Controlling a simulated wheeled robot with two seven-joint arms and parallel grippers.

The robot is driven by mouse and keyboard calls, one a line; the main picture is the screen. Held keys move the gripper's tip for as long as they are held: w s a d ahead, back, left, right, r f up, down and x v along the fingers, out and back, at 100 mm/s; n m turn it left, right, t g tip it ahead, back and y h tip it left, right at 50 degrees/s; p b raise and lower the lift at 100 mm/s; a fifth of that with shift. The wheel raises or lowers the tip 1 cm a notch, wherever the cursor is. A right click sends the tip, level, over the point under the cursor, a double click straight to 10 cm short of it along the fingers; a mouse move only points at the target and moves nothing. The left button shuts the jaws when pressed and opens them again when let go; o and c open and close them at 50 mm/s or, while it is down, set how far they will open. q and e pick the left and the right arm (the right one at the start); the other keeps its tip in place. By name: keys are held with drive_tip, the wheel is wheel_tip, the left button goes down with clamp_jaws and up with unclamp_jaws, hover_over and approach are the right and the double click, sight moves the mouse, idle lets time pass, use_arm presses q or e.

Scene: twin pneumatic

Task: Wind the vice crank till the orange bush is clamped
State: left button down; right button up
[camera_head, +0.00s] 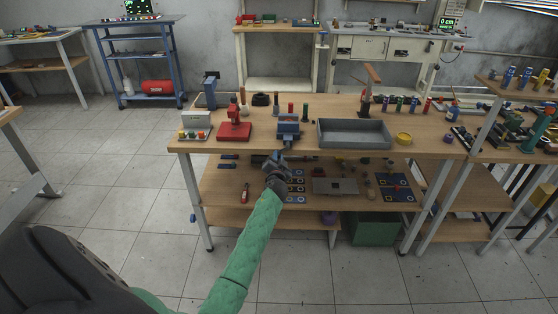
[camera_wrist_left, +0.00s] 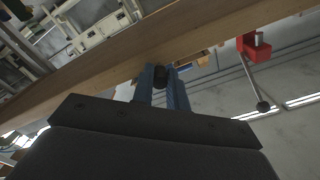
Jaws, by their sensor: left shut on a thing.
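The blue vice (camera_head: 289,128) stands at the front edge of the middle workbench, left of a grey tray. My left gripper (camera_head: 275,160) reaches up to just below and in front of the vice. In the left wrist view, the blue fingers (camera_wrist_left: 163,88) are closed around a small dark knob (camera_wrist_left: 161,75), which appears to be the crank's handle. The rest of the crank is hidden or too small to make out. I cannot make out the orange bush in either view. My right gripper is not in view.
A red press (camera_head: 235,127) stands left of the vice; its lever also shows in the left wrist view (camera_wrist_left: 254,83). The grey tray (camera_head: 354,134) and a yellow ring (camera_head: 403,138) lie to the right. A lower shelf (camera_head: 225,190) holds small parts beneath.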

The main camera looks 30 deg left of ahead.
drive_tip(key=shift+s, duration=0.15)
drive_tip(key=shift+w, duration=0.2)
use_arm(q)
drive_tip(key=c, duration=1.4)
unclamp_jaws()
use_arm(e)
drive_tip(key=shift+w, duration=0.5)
